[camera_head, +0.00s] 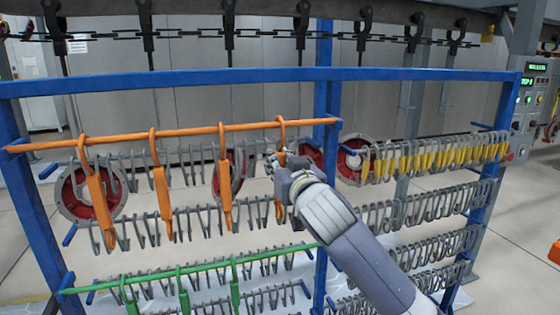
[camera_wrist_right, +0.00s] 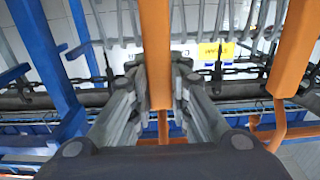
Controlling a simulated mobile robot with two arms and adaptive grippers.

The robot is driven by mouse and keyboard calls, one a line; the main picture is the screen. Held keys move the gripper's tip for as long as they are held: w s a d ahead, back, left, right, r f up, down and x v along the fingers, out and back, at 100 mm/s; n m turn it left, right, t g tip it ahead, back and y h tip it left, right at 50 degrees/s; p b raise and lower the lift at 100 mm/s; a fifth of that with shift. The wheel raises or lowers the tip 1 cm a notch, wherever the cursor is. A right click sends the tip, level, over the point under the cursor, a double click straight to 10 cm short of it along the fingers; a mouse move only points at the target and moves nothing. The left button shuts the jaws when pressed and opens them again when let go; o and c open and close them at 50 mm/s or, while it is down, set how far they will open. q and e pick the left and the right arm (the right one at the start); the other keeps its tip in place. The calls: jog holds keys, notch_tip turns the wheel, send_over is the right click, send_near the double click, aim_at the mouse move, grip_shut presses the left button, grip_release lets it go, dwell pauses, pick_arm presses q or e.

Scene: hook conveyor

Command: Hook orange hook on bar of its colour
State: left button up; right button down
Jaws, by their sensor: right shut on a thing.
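The orange bar (camera_head: 190,132) runs along the upper left of the blue rack in the head view. Several orange hooks are at it; one hangs at the far left (camera_head: 100,200), with others (camera_head: 162,190) (camera_head: 225,185) to its right. My right gripper (camera_head: 277,164) is shut on the rightmost orange hook (camera_head: 281,134). This hook is roughly upright, and its curved top appears to go over the bar near its right end. In the right wrist view the held orange hook (camera_wrist_right: 156,50) stands between the fingers (camera_wrist_right: 158,95). My left gripper is not in view.
The blue rack (camera_head: 250,77) frames rows of grey hooks. A green bar (camera_head: 205,267) with green hooks is below, and yellow hooks (camera_head: 430,157) hang at right. A neighbouring orange hook (camera_wrist_right: 294,50) is close on the right in the wrist view. A chain conveyor runs overhead.

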dwell(0.4)
jog(key=c, duration=1.4)
grip_release()
